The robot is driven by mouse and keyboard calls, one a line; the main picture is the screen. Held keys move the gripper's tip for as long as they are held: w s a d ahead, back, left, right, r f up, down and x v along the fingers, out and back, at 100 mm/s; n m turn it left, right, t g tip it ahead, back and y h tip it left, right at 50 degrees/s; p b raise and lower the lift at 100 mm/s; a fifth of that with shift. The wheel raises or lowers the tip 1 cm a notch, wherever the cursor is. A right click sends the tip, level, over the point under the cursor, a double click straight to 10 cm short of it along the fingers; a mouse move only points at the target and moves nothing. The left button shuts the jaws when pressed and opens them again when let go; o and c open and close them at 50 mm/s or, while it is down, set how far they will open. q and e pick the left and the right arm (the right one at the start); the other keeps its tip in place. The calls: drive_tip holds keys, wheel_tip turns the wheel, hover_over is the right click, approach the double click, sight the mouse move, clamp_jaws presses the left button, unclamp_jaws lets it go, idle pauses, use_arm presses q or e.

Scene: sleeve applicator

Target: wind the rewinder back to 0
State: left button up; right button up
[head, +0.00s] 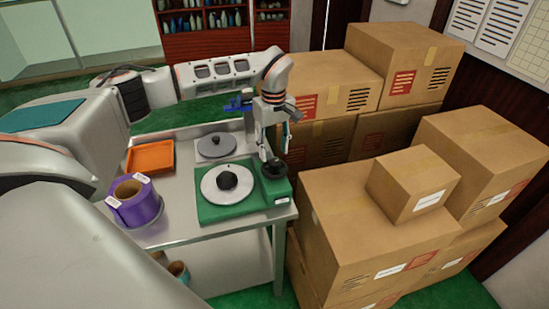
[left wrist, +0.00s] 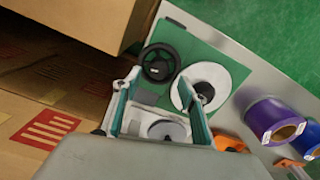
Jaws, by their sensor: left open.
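A green-based device (head: 210,212), which looks like the rewinder, sits at the right end of the metal table. It carries a white disc (head: 212,194) with a black knob (head: 228,180) and, at its right, a black handwheel (head: 273,169). In the left wrist view the handwheel (left wrist: 160,63) lies just beyond my open fingers, with the white disc (left wrist: 218,77) to its right. My left gripper (head: 276,146) is open, pointing down above the handwheel, and looks empty. Contact with the wheel cannot be told. No readable number shows. My right gripper is not in view.
A grey plate (head: 228,146) with a round disc stands behind the device. An orange tray (head: 150,143) and a purple roll (head: 147,209) are at the table's left. Stacked cardboard boxes (head: 342,225) stand close along the table's right side.

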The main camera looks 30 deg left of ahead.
sight(274, 161)
use_arm(q)
wheel_tip(274, 161, down, 4)
drive_tip(key=shift+d+r, duration=0.1)
drive_tip(key=shift+r, duration=0.1)
drive_tip(key=shift+f, duration=0.4)
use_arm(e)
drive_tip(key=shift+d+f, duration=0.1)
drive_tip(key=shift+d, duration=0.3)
use_arm(q)
drive_tip(key=c, duration=1.1)
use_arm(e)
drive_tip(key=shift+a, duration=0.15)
use_arm(q)
drive_tip(key=shift+n, duration=0.4)
